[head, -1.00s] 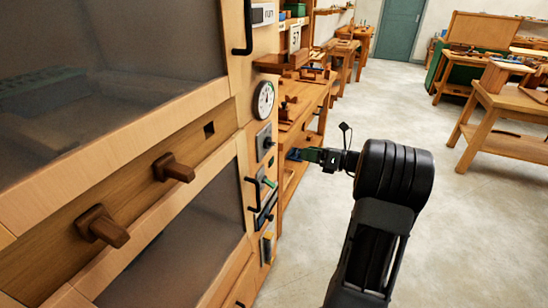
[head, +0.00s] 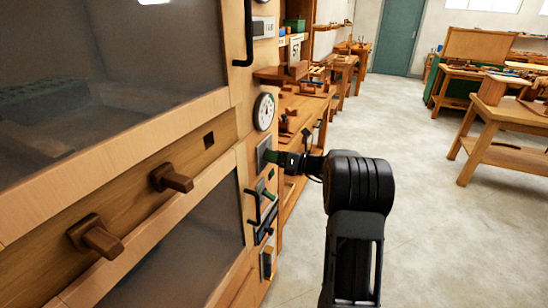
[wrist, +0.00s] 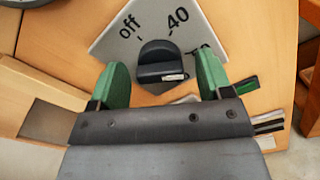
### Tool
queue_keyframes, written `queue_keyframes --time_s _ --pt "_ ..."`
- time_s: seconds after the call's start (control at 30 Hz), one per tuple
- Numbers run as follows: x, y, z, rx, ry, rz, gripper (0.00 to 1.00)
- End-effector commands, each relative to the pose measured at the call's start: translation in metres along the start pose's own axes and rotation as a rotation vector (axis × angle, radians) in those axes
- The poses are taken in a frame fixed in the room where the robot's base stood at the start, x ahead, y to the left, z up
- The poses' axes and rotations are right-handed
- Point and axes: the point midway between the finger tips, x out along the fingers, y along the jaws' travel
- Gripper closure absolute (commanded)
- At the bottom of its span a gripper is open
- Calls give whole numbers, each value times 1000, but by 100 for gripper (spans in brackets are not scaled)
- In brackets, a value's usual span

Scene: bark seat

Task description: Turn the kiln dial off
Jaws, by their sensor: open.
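The kiln dial (wrist: 160,58) is a dark knob with a short white mark on its lower right part. It sits on a grey plate (wrist: 110,45) printed "off", "40" and another label partly hidden behind a finger. My gripper (wrist: 162,74) is open, with one green finger on each side of the knob; I cannot tell whether they touch it. In the head view my gripper (head: 271,157) reaches to the grey plate (head: 261,149) below the round gauge, and it hides the knob.
Workbenches (head: 500,125) stand at right. The floor (head: 430,230) beside me is clear.

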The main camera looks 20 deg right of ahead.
Motion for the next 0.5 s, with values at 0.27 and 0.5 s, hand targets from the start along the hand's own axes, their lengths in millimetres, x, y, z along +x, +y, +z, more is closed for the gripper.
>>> queue_keyframes --time_s 0.27,0.5 --pt "4 0 0 1 0 0 28" --pt "4 0 0 1 0 0 41"
